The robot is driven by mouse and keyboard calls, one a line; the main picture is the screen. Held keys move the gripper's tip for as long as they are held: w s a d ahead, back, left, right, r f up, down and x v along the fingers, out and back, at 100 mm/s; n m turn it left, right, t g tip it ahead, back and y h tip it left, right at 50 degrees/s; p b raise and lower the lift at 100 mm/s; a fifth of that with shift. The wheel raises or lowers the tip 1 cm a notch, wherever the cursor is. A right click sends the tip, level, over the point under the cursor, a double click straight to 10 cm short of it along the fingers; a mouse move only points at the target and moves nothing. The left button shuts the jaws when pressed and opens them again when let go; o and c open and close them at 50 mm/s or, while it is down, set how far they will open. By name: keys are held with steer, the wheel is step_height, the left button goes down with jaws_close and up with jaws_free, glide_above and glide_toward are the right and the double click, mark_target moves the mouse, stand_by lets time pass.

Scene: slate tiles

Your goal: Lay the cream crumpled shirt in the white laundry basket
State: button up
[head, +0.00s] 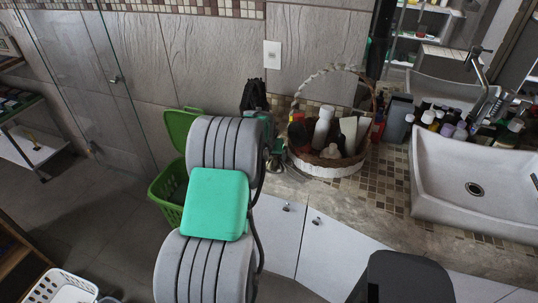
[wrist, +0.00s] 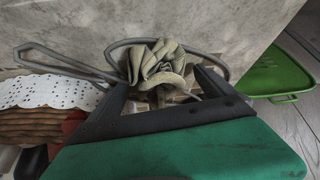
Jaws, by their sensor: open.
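The cream crumpled shirt (wrist: 160,62) shows in the wrist view as a small folded heap on the counter. My gripper (wrist: 162,80) is open, with one dark finger to either side of the shirt's lower part. I cannot tell whether the fingers touch it. In the head view I cannot make out the shirt, and my arm blocks part of the counter there. The white laundry basket (head: 62,288) is at the bottom left of the head view on the floor, partly cut off by the frame edge. It has slotted walls.
A wicker basket of bottles (head: 325,168) stands on the counter, right of my arm; its lace-edged side (wrist: 45,92) is close by my gripper. A green lidded bin (head: 168,190) stands on the floor behind my arm. The sink (head: 475,165) is at the right.

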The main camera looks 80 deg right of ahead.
steer(key=shift+r, duration=0.1)
steer(key=c, duration=1.6)
